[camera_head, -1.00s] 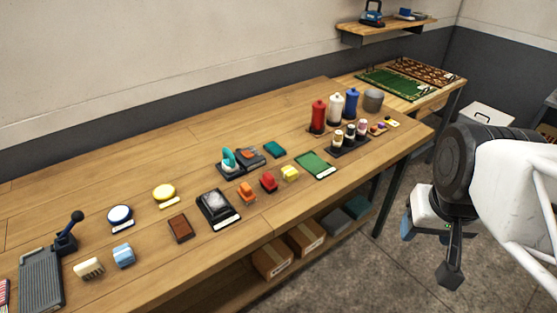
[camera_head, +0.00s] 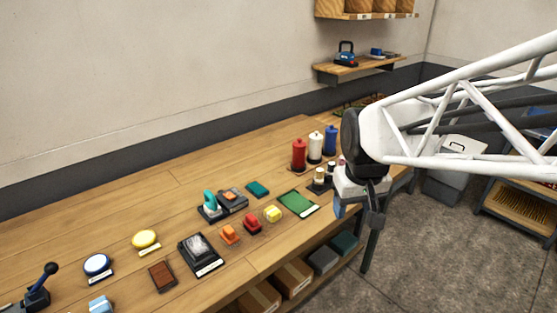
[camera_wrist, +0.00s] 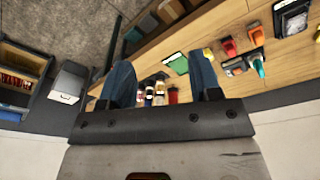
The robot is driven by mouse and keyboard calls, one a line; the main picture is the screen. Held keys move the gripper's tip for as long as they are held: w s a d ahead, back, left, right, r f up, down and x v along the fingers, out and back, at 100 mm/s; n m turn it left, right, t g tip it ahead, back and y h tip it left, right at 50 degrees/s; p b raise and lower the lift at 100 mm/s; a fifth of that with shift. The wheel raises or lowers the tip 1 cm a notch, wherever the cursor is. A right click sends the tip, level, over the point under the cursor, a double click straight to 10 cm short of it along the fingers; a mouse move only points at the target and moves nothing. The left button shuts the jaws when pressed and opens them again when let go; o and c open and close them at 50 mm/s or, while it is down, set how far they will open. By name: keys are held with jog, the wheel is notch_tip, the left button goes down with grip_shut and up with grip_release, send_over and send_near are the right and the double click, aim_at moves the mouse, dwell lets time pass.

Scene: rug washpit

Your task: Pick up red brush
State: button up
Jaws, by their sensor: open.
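The red brush (camera_head: 252,224) lies on the wooden table, between an orange brush (camera_head: 229,235) on its left and a yellow brush (camera_head: 272,214) on its right. It also shows in the wrist view (camera_wrist: 230,47), to the right of my fingers. My gripper (camera_head: 357,212) is at the right of the head view, by the table's front edge and well apart from the red brush. In the wrist view its two fingers (camera_wrist: 162,72) are spread with nothing held between them. My arm hides part of the table's right end.
A green pad (camera_head: 298,204) lies right of the brushes. Red, white and blue bottles (camera_head: 315,148) stand behind it, with small bottles (camera_head: 322,178) in front. A black tray (camera_head: 201,254) lies left of the brushes. Bare wood shows towards the wall.

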jog(key=w+a+f+n+g, duration=0.1)
jog(key=w+a+f+n, duration=0.35)
jog(key=w+a, duration=0.75)
jog(key=n, duration=0.1)
send_over(251, 217)
jog(key=shift+g, duration=0.4)
jog(key=f, duration=1.1)
jog(key=shift+w+d+f, duration=0.1)
jog(key=shift+d+f, duration=0.15)
jog(key=shift+f, duration=0.1)
jog(key=shift+w+a+f+n, duration=0.1)
jog(key=shift+a+f+n, duration=0.15)
jog(key=shift+a, duration=0.15)
jog(key=shift+f, duration=1.3)
jog(key=shift+d, duration=0.1)
jog(key=shift+d+f, duration=0.1)
jog(key=shift+f, duration=2.5)
